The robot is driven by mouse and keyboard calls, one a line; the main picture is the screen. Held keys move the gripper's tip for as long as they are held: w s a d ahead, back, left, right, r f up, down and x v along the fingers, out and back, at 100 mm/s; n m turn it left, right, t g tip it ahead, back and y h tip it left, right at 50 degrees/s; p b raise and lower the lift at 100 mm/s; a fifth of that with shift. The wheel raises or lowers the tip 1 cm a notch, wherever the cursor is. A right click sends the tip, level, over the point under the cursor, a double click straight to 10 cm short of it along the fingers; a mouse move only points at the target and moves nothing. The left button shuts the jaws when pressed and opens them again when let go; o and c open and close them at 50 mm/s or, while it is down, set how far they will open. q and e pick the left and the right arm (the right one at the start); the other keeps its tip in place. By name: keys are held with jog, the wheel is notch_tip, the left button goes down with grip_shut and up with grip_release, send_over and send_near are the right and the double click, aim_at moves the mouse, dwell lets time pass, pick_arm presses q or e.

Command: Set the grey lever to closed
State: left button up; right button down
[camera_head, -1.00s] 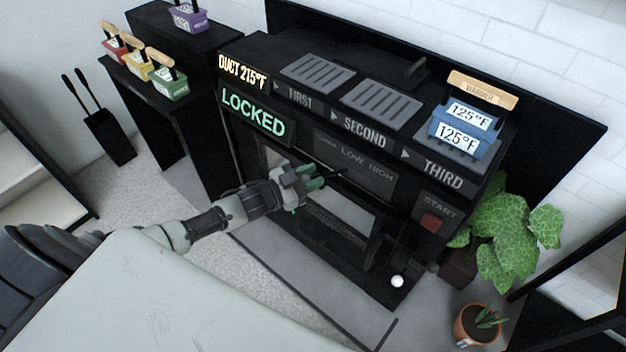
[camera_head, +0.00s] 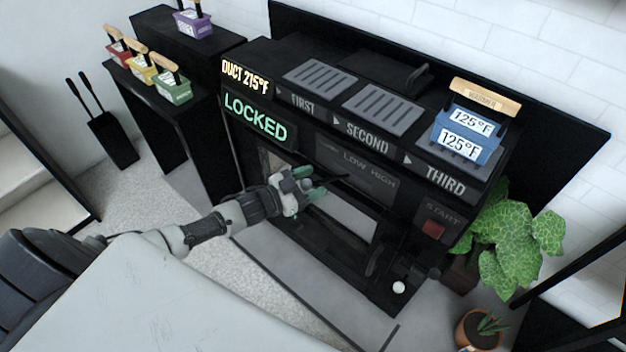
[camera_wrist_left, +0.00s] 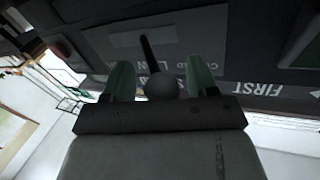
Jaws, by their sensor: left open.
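The grey lever has a round grey knob (camera_wrist_left: 161,86) on a dark rod, which runs up to the panel in the left wrist view. The knob (camera_head: 306,184) also shows in the head view, in front of the panel marked LOW and HIGH (camera_head: 369,170). My left gripper (camera_head: 309,183) has its green fingers open on either side of the knob. In the left wrist view the gripper (camera_wrist_left: 160,82) has the knob between its fingers, with gaps at the sides. Part of the panel's lettering is hidden behind the fingers and lever. My right gripper is not in view.
The black machine has a LOCKED sign (camera_head: 255,118) and a red start button (camera_head: 433,229). A blue container (camera_head: 466,139) stands on its top right. Several coloured containers stand on the black stands at left. A leafy plant (camera_head: 510,235) is at right.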

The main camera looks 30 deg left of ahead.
pick_arm(q)
jog(key=v, duration=1)
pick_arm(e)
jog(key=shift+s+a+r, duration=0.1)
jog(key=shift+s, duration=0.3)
